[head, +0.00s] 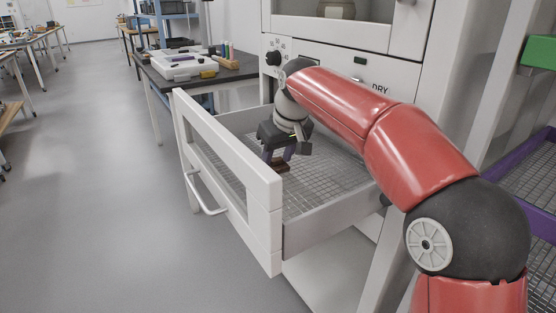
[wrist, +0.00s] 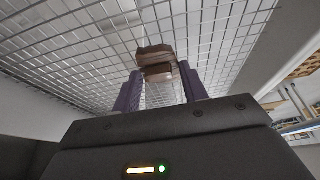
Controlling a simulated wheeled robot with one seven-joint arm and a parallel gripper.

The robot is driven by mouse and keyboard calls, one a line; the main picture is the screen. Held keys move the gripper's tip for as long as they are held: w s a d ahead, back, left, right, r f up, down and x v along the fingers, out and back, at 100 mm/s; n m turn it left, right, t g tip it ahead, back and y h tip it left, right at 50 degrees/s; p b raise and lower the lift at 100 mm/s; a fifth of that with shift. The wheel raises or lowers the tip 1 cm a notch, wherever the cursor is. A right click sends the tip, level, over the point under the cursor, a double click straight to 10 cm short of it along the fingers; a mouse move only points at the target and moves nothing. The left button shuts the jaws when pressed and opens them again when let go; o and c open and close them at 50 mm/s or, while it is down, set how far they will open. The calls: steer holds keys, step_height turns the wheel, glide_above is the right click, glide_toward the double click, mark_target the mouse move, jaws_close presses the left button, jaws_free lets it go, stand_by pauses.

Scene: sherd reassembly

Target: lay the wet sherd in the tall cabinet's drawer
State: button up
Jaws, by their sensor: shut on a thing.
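My gripper (head: 278,158) reaches down into the open drawer (head: 262,203) of the tall cabinet (head: 425,77). In the wrist view its purple fingers are shut on the brown sherd (wrist: 155,62). The sherd also shows low between the fingers in the head view (head: 277,165). It is over the drawer's wire mesh floor (wrist: 75,45). I cannot tell whether it touches the mesh. The drawer is pulled out, with a white front frame and a bar handle. The cabinet above carries the word DRY.
The drawer's side walls stand around my gripper, and bare mesh lies around the sherd. A dark-topped table (head: 215,76) with a white case (head: 183,66) and small items stands behind left. Purple-edged mesh shelving (head: 525,150) stands at the right. The grey floor at left is clear.

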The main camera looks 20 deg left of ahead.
steer(key=o, duration=1)
steer(key=p+v, duration=0.2)
steer(key=v, duration=1)
steer(key=shift+p, duration=0.3)
